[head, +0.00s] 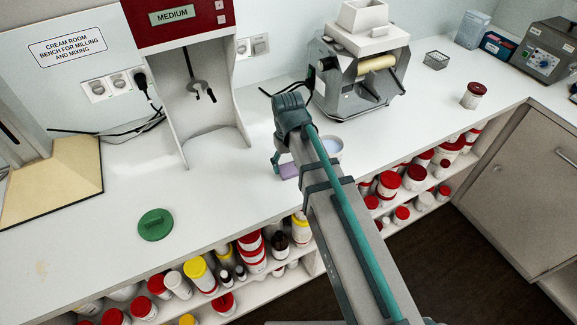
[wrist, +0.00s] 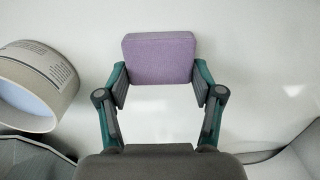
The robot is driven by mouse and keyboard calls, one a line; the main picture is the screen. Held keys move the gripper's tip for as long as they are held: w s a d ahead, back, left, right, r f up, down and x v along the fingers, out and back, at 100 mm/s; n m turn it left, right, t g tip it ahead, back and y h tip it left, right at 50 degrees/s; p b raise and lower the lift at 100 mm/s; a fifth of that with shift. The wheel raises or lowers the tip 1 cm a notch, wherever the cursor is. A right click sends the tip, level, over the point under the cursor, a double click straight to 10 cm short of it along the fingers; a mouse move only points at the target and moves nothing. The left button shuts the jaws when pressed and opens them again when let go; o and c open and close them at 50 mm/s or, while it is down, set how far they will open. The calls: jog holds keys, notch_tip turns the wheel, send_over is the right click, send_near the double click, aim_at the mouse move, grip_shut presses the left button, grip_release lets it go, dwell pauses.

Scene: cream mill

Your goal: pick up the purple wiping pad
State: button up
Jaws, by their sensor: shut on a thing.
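The purple wiping pad (wrist: 160,55) is a flat, rounded block in the upper middle of the wrist view. My gripper (wrist: 160,82) has one finger against each side of the pad and is shut on it. In the head view, part of the purple pad (head: 289,171) shows below my gripper (head: 281,164), over the white bench; the rest is hidden by my arm. I cannot tell whether the pad touches the bench or is just above it.
A white tub (head: 331,146) stands close beside my gripper; it also shows at left in the wrist view (wrist: 50,72). A roller mill (head: 345,75) stands behind, and a red-topped mixer (head: 220,130) to the left. A green round pad (head: 155,225) lies front left. Shelves of jars are below the bench.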

jog(key=shift+r, duration=0.1)
jog(key=shift+w+r, duration=0.1)
jog(key=shift+r, duration=0.65)
jog(key=s+d+r+b, duration=0.2)
jog(key=s+d+r, duration=0.3)
jog(key=s+r, duration=0.6)
jog(key=shift+s+r, duration=0.15)
jog(key=shift+s, duration=0.95)
jog(key=shift+o, duration=0.3)
